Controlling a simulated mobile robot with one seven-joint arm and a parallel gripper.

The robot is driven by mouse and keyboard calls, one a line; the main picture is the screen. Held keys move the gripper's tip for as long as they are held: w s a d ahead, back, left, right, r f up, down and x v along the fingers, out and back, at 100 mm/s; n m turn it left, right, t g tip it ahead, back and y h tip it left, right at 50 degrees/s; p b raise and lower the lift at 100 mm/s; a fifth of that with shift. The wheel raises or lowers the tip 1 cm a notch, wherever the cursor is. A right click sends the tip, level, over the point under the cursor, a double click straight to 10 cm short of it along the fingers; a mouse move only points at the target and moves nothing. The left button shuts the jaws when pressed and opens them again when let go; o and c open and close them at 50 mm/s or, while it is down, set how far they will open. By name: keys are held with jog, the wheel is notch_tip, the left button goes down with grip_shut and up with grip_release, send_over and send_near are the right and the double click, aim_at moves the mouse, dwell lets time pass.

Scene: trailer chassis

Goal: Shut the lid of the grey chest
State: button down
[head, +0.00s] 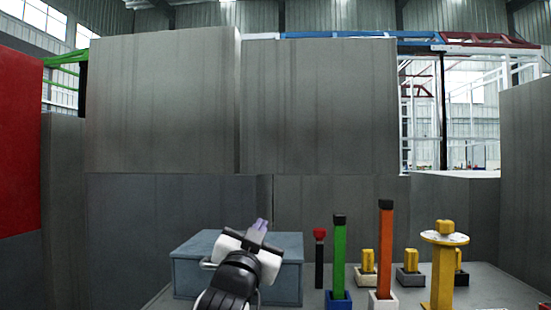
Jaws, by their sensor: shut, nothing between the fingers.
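The grey chest (289,276) is a blue-grey box on the low grey surface, left of centre. Its top (198,246) looks flat and level, with no raised lid visible. My arm covers the middle of its front and part of its top, so I cannot tell whether a gap is left under the lid. My gripper (261,224) is in front of the chest in the picture, with its fingers pointing up and away, near the chest's back top edge. The fingers are shut and empty. Contact with the chest cannot be made out.
Right of the chest stand a dark post with a red knob (319,236), a green bar (339,256), an orange bar (386,250), and a yellow post with a pale disc (443,262). Small yellow blocks (368,261) sit in holders behind. Tall grey panels (320,105) close off the back.

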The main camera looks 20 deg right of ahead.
jog(key=shift+s+a+f+b, duration=0.1)
jog(key=shift+s+f+b, duration=0.15)
jog(key=shift+f+b, duration=0.7)
jog(key=shift+s+a+f+b, duration=0.15)
jog(key=shift+f+b, duration=0.25)
jog(key=shift+f, duration=0.95)
jog(key=shift+d, duration=0.1)
